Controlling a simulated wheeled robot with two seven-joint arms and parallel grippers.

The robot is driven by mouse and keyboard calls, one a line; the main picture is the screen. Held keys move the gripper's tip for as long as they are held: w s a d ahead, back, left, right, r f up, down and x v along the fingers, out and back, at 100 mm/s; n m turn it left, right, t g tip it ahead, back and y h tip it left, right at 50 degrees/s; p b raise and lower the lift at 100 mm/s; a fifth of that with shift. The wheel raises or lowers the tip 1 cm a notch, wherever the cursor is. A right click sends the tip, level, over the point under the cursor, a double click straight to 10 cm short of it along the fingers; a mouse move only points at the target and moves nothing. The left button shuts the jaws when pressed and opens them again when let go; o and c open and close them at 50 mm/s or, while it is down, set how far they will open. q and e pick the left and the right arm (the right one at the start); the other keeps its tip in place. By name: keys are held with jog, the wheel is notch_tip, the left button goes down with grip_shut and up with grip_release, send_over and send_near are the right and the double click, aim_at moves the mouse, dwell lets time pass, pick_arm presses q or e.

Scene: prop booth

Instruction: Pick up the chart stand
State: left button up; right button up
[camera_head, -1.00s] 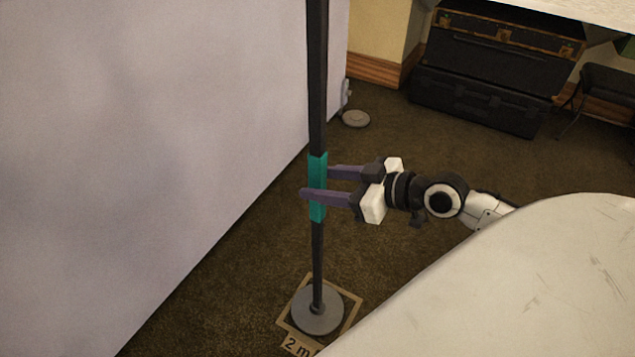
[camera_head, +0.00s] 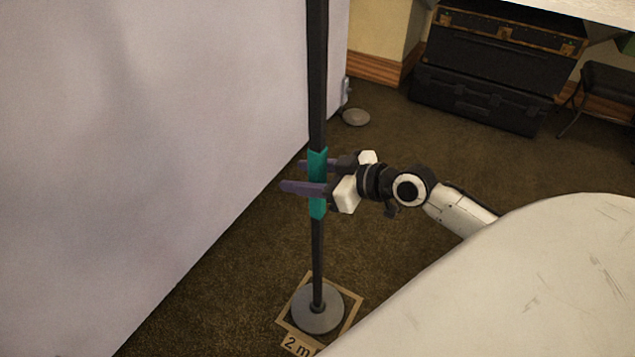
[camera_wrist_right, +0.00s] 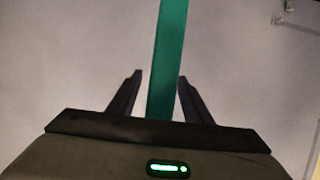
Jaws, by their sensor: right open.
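The chart stand is a tall dark pole (camera_head: 317,250) with a teal sleeve (camera_head: 317,206) and a round grey base (camera_head: 318,310) on the floor. It is upright, and its top is out of view. My right gripper (camera_head: 297,176) is at the teal sleeve, with one finger on either side of it. In the right wrist view the teal sleeve (camera_wrist_right: 168,60) runs between the two open fingers (camera_wrist_right: 158,85), with a gap showing at the right finger. The left gripper is not in view.
A large pale panel (camera_head: 150,130) stands close on the left. The base sits in a taped square marked "2 m" (camera_head: 297,345). A pale rounded surface (camera_head: 530,280) fills the lower right. Dark cases (camera_head: 490,75) and a chair (camera_head: 605,90) stand at the back.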

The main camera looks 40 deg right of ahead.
grip_shut()
jog(key=shift+w+r, duration=0.1)
jog(key=shift+r, duration=0.15)
